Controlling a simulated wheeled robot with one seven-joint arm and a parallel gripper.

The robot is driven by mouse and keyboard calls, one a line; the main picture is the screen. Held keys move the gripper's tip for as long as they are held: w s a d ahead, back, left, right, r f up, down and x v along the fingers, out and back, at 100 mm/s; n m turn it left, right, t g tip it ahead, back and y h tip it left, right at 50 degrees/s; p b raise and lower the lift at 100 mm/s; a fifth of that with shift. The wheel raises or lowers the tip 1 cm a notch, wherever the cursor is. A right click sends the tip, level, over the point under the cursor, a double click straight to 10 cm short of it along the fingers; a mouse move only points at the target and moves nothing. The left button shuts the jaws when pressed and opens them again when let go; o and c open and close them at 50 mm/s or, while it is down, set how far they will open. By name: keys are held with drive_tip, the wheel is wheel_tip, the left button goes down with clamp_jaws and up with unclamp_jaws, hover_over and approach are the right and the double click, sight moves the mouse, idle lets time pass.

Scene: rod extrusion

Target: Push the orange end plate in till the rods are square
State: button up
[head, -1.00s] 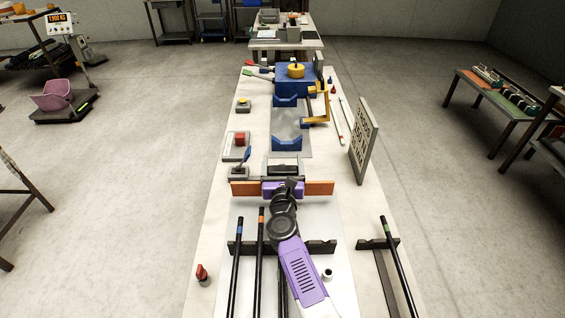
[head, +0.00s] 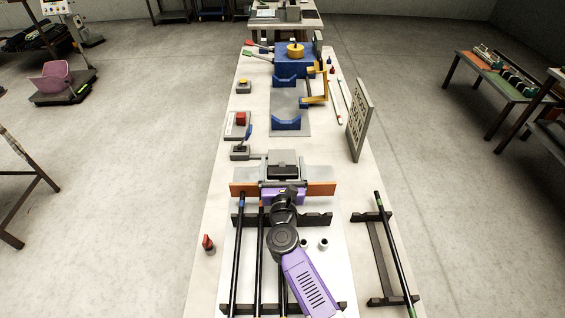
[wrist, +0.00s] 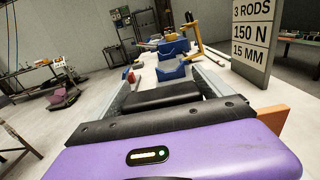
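The orange end plate (head: 321,189) spans crosswise in the head view, in front of the near rod ends. Its right end also shows in the wrist view (wrist: 272,119). My purple gripper (head: 284,196) is at the plate's middle; its fingertips are not clearly visible. The blue-tipped rod (head: 238,245) ends right at the plate's near edge; contact is unclear. The orange-tipped rod (head: 260,245) ends slightly nearer to me. A third dark rod (head: 283,285) is partly hidden under my arm, its far end out of sight.
The rods lie across a black notched rack (head: 318,218). A separate green-tipped rod (head: 393,250) lies on a stand at right. A red-topped knob (head: 208,241) stands at left. A sign (head: 360,120) stands at back right. Blue cradles (head: 287,122) stand beyond the plate.

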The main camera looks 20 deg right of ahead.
sight(283, 177)
drive_tip(key=shift+o, duration=0.4)
drive_tip(key=shift+v, duration=3.95)
